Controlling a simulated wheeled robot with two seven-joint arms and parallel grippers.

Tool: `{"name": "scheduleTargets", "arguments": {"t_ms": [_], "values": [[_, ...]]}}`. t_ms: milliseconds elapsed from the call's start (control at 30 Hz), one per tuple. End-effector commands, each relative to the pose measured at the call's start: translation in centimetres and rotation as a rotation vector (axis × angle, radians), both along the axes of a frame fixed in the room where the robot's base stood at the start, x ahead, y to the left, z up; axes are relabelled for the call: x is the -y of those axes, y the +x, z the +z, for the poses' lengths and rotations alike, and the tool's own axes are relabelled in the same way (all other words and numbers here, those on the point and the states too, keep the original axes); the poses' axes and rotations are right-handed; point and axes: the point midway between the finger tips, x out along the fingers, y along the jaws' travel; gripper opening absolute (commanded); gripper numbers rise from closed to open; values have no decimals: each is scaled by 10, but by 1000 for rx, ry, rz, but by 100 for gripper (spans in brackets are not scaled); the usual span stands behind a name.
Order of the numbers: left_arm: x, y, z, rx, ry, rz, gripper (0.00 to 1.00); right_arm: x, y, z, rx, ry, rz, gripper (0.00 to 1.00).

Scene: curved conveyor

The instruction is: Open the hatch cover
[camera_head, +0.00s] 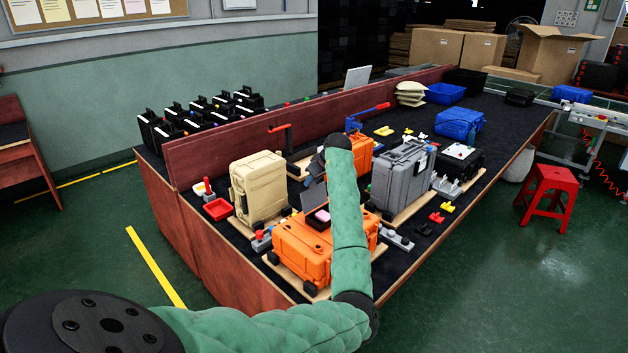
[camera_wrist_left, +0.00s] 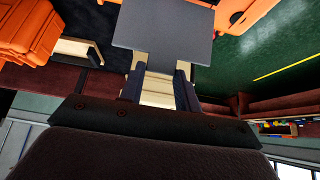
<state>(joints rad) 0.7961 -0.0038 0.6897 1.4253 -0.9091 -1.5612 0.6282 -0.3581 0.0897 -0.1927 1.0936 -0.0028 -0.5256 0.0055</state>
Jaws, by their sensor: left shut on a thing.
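A flat dark grey plate, which looks like the hatch cover (camera_head: 314,197), is tilted up above the top of the large orange case (camera_head: 300,250) at the front of the table. A small pink item (camera_head: 322,215) shows beside it on the case top. My left gripper (camera_head: 316,168) is at the plate's upper edge, partly hidden behind my green arm. In the left wrist view the gripper (camera_wrist_left: 160,82) is shut on the edge of the grey plate (camera_wrist_left: 163,30). The plate's hinge is not clear. My right gripper is not in view.
A beige case (camera_head: 257,187) stands left of the orange case and a grey case (camera_head: 402,175) stands right of it. A smaller orange case (camera_head: 359,158) is behind. A red tray (camera_head: 218,209) lies at the left, and small blocks lie around the cases.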

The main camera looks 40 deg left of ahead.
Motion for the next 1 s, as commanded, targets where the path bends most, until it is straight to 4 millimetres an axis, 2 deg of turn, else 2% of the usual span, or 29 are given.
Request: {"name": "scheduleTargets", "arguments": {"t_ms": [33,67,133,167,467,600,700,1000], "values": [[-2,1,5,6,7,0,0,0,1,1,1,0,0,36],[-2,1,5,6,7,0,38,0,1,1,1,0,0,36],[-2,1,4,5,6,0,52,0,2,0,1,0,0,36],[-1,1,4,5,6,1,55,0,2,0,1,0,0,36],[0,0,2,2,2,0,55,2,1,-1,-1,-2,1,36],[5,0,8,3,2,-1,55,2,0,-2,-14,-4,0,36],[12,0,16,5,3,-1,55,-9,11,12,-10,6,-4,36],[33,-2,51,4,4,1,55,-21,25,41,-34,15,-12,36]]}}
